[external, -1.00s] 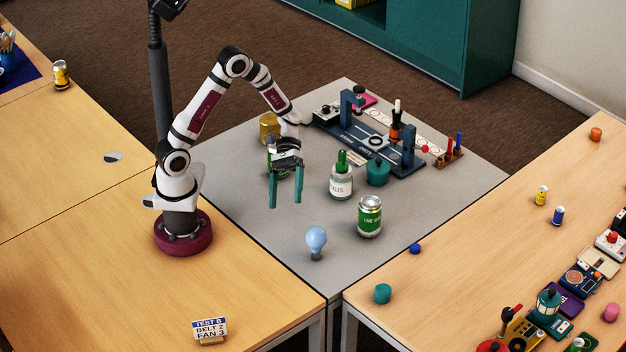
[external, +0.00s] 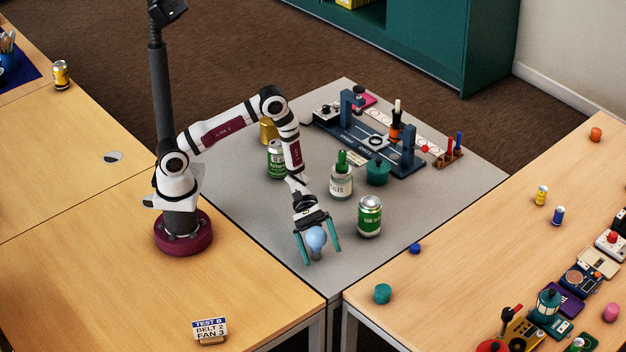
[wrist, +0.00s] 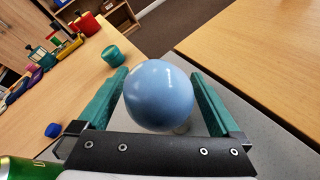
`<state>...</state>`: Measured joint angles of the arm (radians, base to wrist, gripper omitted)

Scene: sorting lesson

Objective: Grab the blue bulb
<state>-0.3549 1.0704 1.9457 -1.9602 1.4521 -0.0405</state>
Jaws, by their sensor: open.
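The light blue bulb (external: 316,238) stands near the front corner of the grey table (external: 345,272). My gripper (external: 319,256) is open, with its green fingers on either side of the bulb in the external view. In the wrist view the bulb (wrist: 159,95) fills the space between the two fingers of my gripper (wrist: 160,95).
A green can (external: 369,217) stands close to the right of my gripper. A green-capped bottle (external: 341,182) and a teal pot (external: 377,172) are behind it. A second green can (external: 277,160) stands farther back left. The grey table's front corner is clear.

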